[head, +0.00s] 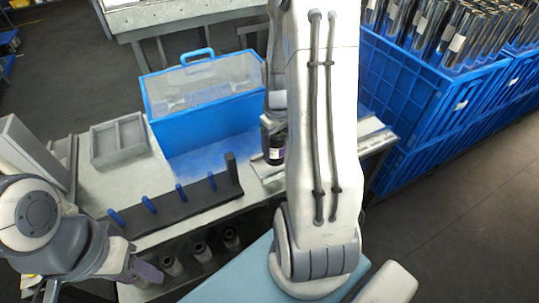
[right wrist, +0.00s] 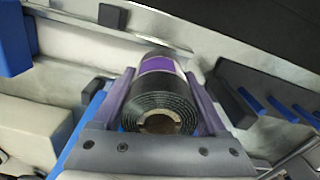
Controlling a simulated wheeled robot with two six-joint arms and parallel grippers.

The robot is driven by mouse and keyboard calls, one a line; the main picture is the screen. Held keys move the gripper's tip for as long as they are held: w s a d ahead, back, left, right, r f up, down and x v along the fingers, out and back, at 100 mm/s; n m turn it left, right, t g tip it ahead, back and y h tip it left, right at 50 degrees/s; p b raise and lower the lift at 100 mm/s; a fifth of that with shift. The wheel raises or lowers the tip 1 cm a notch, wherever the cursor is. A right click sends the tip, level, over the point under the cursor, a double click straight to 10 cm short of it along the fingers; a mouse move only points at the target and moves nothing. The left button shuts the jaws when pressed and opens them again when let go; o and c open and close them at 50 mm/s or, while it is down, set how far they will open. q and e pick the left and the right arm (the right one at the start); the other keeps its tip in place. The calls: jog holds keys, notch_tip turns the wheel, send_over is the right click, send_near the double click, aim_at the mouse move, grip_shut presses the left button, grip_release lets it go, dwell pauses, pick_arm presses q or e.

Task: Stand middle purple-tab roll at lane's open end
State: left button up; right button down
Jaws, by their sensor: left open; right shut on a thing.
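My right gripper (right wrist: 158,84) is shut on a black roll with a purple band (right wrist: 155,112); its wound end and hollow core face the wrist camera. In the head view the same roll (head: 276,155) hangs upright below my right gripper (head: 272,124), beside the white arm link that covers part of this area. I cannot tell whether its bottom touches the surface. My left gripper (head: 144,271) is open at the lower left, close to the rolls in the dark trough. A dark bar with several blue pegs (head: 180,203) lies left of the held roll.
A blue bin with a clear top (head: 208,120) stands behind the pegged bar. A grey divided tray (head: 119,139) is left of it. Dark rolls (head: 201,251) stand in the front trough. Blue crates of rolls (head: 408,88) fill the right side.

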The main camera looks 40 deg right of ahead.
aim_at(271, 154)
jog(key=shift+w+f, duration=0.4)
jog(key=shift+w, duration=0.25)
jog(key=shift+w+f, duration=0.4)
jog(key=shift+w, duration=0.2)
jog(key=shift+f, duration=1.9)
jog(key=shift+f+b, duration=0.15)
jog(key=shift+b, duration=0.15)
grip_release()
jog(key=shift+r, duration=0.2)
notch_tip(271, 154, up, 12)
jog(key=shift+a+p, duration=0.1)
jog(key=shift+p, duration=0.75)
